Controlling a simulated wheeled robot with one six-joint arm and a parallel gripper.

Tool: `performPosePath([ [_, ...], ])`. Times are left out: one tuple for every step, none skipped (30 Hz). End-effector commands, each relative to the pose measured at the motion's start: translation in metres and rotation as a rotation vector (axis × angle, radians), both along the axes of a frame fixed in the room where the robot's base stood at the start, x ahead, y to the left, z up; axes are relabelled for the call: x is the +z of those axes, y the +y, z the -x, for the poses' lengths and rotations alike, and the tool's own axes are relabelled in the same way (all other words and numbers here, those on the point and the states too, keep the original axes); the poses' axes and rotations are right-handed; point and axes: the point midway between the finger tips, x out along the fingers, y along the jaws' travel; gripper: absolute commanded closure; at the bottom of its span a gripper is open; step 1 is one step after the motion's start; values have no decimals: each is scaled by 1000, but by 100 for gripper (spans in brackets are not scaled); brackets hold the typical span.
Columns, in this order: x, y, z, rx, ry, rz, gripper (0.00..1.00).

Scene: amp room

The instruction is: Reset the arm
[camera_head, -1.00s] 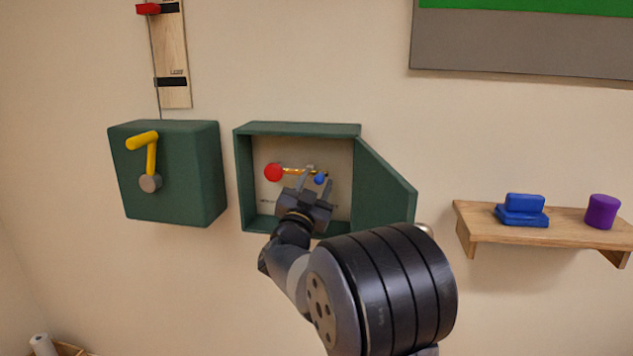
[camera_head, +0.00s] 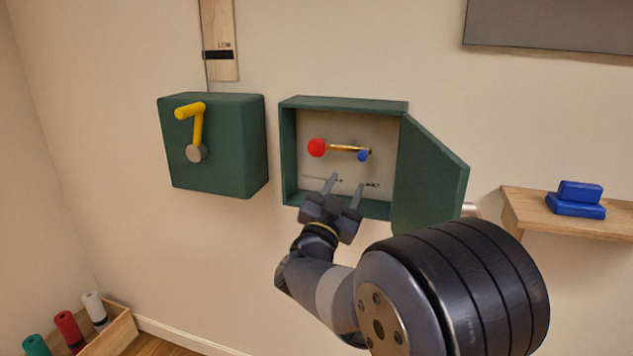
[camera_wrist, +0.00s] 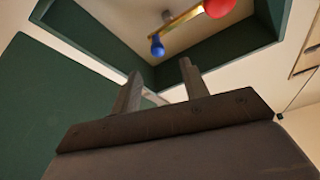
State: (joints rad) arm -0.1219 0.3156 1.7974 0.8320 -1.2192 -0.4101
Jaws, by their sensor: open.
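My gripper (camera_head: 345,188) is open and empty, just in front of the lower part of an open green wall box (camera_head: 345,105). Inside the box a brass bar (camera_head: 343,148) has a red ball (camera_head: 317,147) at its left end and a blue ball (camera_head: 363,155) at its right end. In the wrist view my two fingers (camera_wrist: 160,88) stand apart and point towards the box. The blue ball (camera_wrist: 157,45) and the red ball (camera_wrist: 219,7) show beyond the fingertips, clear of them. My arm hides part of the box's lower edge.
A closed green box (camera_head: 225,150) with a yellow lever (camera_head: 197,125) is on the left. The open box's door (camera_head: 430,175) juts out at right. A wooden shelf (camera_head: 520,215) carries a blue object (camera_head: 577,199). A wooden crate (camera_head: 120,330) with coloured cylinders stands at lower left.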

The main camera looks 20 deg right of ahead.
Motion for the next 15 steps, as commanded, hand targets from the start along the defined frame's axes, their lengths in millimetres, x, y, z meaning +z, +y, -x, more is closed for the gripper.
performPosePath([
  [2, -3, -2, -1, -1, 0, 57],
  [3, -4, -4, -2, -1, 0, 57],
  [5, -7, -7, -2, -2, 0, 57],
  [7, -10, -10, -3, -2, 1, 57],
  [8, -13, -14, -3, -2, 0, 57],
  [11, -18, -19, -4, -1, 0, 57],
  [13, -21, -22, -4, -1, -1, 57],
  [15, -25, -26, -5, -1, -1, 57],
  [18, -30, -32, -4, -2, 0, 57],
  [20, -34, -36, -4, -1, 0, 57],
  [22, -38, -40, -5, -2, 0, 57],
  [25, -42, -46, -4, -1, -1, 57],
  [27, -45, -49, -4, -1, -1, 57],
  [29, -49, -53, -6, -2, 0, 57],
  [31, -53, -58, -4, -1, 0, 57],
])
